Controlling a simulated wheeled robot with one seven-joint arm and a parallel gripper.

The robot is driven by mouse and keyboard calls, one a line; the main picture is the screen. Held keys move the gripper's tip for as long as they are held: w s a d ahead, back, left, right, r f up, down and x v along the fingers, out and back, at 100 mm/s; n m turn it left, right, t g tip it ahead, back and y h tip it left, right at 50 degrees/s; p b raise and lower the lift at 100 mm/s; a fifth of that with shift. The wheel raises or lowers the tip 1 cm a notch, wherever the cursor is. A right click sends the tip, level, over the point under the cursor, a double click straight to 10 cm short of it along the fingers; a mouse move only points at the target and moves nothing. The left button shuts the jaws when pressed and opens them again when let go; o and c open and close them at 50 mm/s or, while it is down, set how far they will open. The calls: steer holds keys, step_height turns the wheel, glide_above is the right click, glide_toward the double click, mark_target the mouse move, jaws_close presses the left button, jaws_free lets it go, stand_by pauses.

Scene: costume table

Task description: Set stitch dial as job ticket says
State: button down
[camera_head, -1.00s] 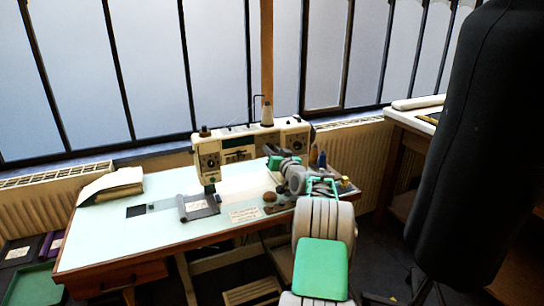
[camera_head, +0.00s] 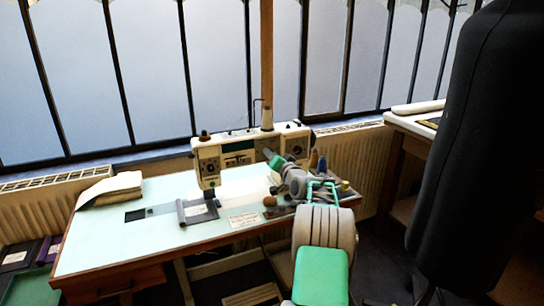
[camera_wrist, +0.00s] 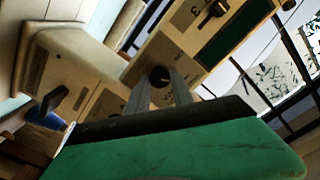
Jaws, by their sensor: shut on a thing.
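The cream sewing machine (camera_head: 225,158) stands at the back of the pale work table. My gripper (camera_wrist: 161,84) is at its front panel, with its two grey fingers shut on a dark round dial (camera_wrist: 160,77). A light mark shows on the dial, but its scale is too small to read. In the head view my gripper's green body (camera_head: 274,161) covers this dial. A pale ticket (camera_head: 243,219) with small writing lies at the table's front edge; its text is unreadable here.
Grey cloth (camera_head: 197,209) lies under the needle. Folded cloth (camera_head: 109,189) is at the table's left. A pincushion (camera_head: 270,201) and spools (camera_head: 317,162) are near my arm. A black dress form (camera_head: 475,150) stands at right.

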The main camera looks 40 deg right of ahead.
steer(key=c, duration=1.1)
jaws_free()
steer(key=v, duration=0.7)
steer(key=shift+s, duration=0.4)
steer(key=shift+a, duration=0.15)
